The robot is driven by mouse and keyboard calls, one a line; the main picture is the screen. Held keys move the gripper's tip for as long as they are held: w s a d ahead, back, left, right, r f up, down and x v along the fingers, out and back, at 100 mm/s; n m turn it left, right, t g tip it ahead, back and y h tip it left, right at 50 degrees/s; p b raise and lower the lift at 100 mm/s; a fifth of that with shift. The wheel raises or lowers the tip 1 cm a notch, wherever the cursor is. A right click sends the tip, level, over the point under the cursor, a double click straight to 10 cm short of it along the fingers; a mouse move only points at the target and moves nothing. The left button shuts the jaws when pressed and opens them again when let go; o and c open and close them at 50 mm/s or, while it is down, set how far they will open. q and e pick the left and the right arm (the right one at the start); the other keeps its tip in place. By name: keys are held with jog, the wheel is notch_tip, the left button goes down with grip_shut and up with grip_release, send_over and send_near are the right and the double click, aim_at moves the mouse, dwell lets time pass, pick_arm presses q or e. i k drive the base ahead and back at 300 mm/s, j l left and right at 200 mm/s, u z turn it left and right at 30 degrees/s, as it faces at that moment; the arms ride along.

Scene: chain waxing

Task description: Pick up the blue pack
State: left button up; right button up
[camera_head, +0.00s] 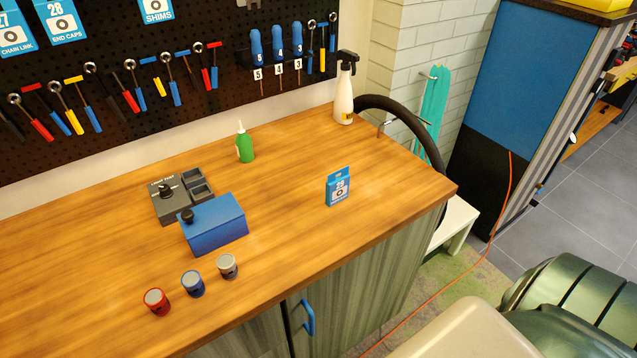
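A small blue and white pack (338,187) stands upright on the wooden workbench (290,235), near its right part. Its printed front shows a number and a dark ring. It stands alone with bare wood around it. Neither of my grippers is in view, and nothing is touching the pack.
A blue box (213,225) and a grey unit (181,196) with a knob sit left. Red, blue and grey cans (228,266) stand near the front edge. A green bottle (245,146) and white spray bottle (345,90) stand toward the tool pegboard (110,60).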

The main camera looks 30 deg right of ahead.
aim_at(337, 188)
jog(key=l+u, duration=0.4)
jog(key=l, duration=0.2)
jog(key=k+l+u, duration=0.15)
jog(key=l+u, duration=0.25)
jog(key=l, duration=0.2)
